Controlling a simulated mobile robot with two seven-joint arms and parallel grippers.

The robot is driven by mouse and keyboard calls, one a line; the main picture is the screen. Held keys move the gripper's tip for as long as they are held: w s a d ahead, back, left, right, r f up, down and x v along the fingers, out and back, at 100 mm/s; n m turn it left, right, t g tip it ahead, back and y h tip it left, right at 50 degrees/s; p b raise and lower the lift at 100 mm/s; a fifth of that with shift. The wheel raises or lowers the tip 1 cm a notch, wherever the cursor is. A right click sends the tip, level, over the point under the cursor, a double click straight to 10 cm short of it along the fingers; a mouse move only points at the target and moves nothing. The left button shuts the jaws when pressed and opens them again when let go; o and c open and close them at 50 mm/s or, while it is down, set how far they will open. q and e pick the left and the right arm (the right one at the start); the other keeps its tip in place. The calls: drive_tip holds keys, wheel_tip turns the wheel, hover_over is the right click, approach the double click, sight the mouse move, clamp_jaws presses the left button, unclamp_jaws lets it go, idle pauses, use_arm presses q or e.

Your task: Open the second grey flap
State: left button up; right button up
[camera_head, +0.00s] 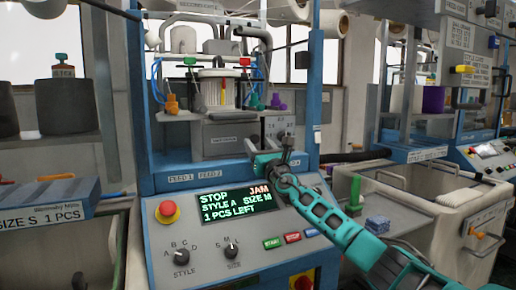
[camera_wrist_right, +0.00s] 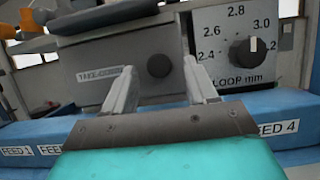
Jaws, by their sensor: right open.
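A grey panel labelled TAKE-DOWN (camera_head: 222,139) sits low in the middle of the blue knitting machine; it looks closed. I cannot tell whether it is the second grey flap. In the right wrist view the same grey panel (camera_wrist_right: 110,76) has a dark round knob (camera_wrist_right: 159,66), which shows between my fingertips. My right gripper (camera_head: 270,146) is in front of the machine, to the right of the panel's label. In the wrist view its fingers (camera_wrist_right: 160,76) are apart with nothing between them. Contact with the knob cannot be seen. My left gripper is out of view.
A LOOP mm dial (camera_wrist_right: 247,52) is just right of the fingers. Below, a blue ledge (camera_head: 205,177) carries feed labels. The control panel's screen (camera_head: 236,203) reads STOP and JAM. A red button (camera_head: 167,211) and small knobs are beside it. A bin (camera_head: 450,205) stands right.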

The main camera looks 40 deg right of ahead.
drive_tip(key=shift+w+r, duration=0.15)
drive_tip(key=shift+w, duration=0.2)
drive_tip(key=shift+d, duration=0.1)
drive_tip(key=shift+c, duration=0.2)
clamp_jaws()
idle(0.4)
